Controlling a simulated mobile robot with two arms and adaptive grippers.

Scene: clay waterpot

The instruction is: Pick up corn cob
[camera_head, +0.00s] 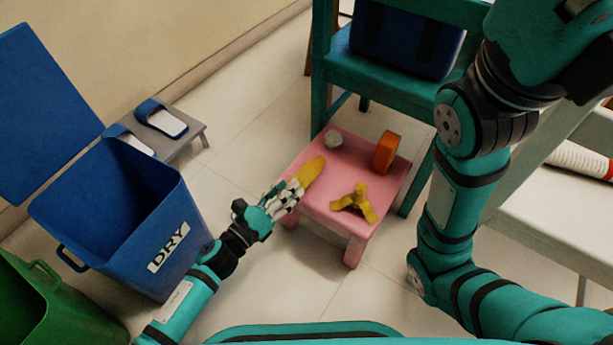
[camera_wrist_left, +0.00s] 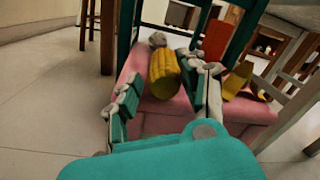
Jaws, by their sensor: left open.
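The yellow corn cob (camera_head: 311,170) lies on the pink stool (camera_head: 318,208), near its left edge. My left gripper (camera_head: 291,190) is at the near end of the cob, at the stool's left edge. In the left wrist view the corn cob (camera_wrist_left: 164,75) lies ahead, between the two open fingers of my left gripper (camera_wrist_left: 165,92). The fingers stand apart, and I see no grip on the cob. My right arm shows at the right of the head view, but its gripper is not in view.
A banana peel (camera_head: 356,202), an orange box (camera_head: 385,152) and a grey lump (camera_head: 333,139) share the stool. A blue bin (camera_head: 120,215) marked DRY stands open at left, beside a green bin (camera_head: 35,305). A teal chair (camera_head: 385,75) stands behind the stool.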

